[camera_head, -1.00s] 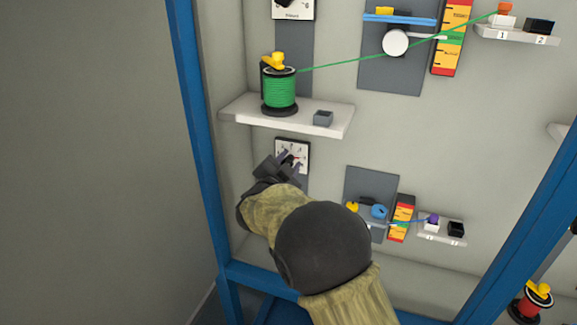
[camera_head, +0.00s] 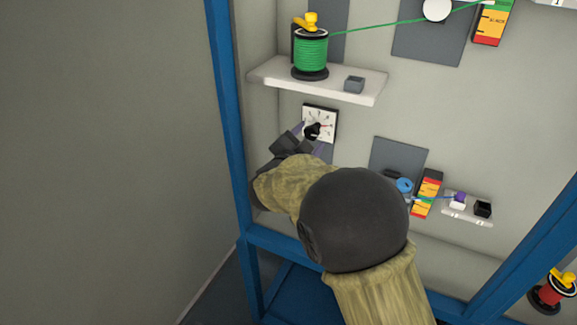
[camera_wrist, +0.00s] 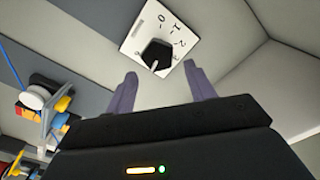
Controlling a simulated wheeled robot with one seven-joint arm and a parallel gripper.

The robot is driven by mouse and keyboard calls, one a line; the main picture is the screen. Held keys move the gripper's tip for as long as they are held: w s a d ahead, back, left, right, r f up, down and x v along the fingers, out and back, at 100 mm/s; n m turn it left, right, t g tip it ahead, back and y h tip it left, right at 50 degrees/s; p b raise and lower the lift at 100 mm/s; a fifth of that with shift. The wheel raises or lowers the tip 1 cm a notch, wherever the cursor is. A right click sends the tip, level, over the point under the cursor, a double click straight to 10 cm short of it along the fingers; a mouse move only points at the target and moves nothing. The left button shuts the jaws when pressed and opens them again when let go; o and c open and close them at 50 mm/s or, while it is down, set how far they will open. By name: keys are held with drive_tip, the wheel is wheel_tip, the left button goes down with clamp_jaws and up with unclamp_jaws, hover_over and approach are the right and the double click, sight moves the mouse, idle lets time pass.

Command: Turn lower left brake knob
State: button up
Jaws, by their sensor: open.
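The lower left brake knob (camera_head: 312,131) is a black knob on a white dial plate (camera_head: 319,112) with dark marks, under the left shelf. In the wrist view the black knob (camera_wrist: 157,54) sits on the dial plate (camera_wrist: 178,22), straight beyond my fingers. My gripper (camera_wrist: 160,82) is open and empty, its two purple-grey fingers spread to either side of the knob's line and apparently short of it. In the head view my gripper (camera_head: 308,138) is at the dial, and my arm hides part of the wall below.
To the right are a blue wheel (camera_head: 404,185), a coloured scale (camera_head: 427,193) and a small shelf (camera_head: 466,216). A blue frame post (camera_head: 226,110) stands left.

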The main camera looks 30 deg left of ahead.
drive_tip(key=s+d+b, duration=0.1)
drive_tip(key=s, duration=1.1)
drive_tip(key=shift+s+d+b, duration=0.25)
drive_tip(key=shift+s+b, duration=0.05)
drive_tip(key=shift+s, duration=0.1)
